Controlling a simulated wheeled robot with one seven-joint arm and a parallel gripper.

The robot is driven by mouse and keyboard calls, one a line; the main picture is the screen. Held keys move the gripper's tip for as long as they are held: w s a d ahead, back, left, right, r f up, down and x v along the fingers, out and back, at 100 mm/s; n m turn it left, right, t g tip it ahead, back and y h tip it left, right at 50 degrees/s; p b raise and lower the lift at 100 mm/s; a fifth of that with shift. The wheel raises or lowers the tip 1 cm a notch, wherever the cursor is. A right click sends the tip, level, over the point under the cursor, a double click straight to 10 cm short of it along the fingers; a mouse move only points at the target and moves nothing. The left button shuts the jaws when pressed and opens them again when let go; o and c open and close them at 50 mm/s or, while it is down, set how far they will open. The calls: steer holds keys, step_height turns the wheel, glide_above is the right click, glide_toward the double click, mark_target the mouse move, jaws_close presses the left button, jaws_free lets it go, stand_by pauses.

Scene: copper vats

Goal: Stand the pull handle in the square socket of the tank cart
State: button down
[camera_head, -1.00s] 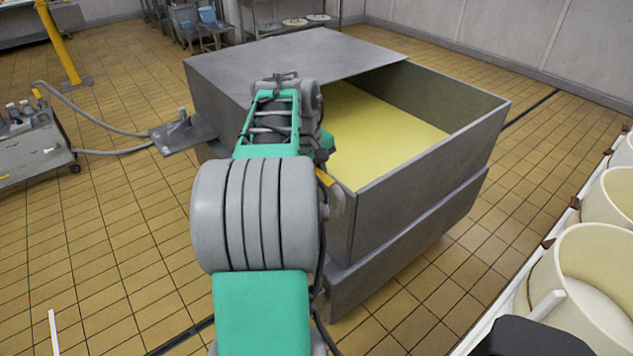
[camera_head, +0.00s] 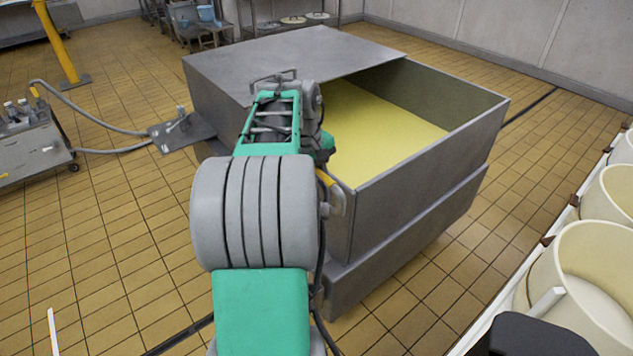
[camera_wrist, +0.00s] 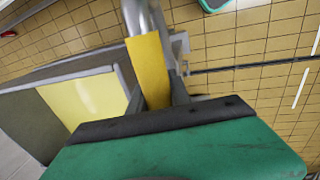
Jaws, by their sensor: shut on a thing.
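My gripper (camera_wrist: 156,90) is shut on the yellow band of the pull handle (camera_wrist: 150,62), between dark fingers. The handle's grey metal tube continues up past the top of the wrist view, and its lower end is hidden by my gripper body. The grey tank cart (camera_head: 425,190), half covered by a lid and holding pale yellow contents, stands beyond my arm in the head view. The tank also shows at the left in the wrist view (camera_wrist: 100,70). I cannot make out the square socket for certain.
A trolley with bottles (camera_head: 30,140) stands at the left. Cream tubs (camera_head: 580,290) line the right. Tiled floor is open at front left.

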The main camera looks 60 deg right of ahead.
stand_by(0.3)
steer(key=shift+d+f+b, duration=0.1)
steer(key=shift+f+b, duration=2.15)
steer(key=shift+f, duration=1.4)
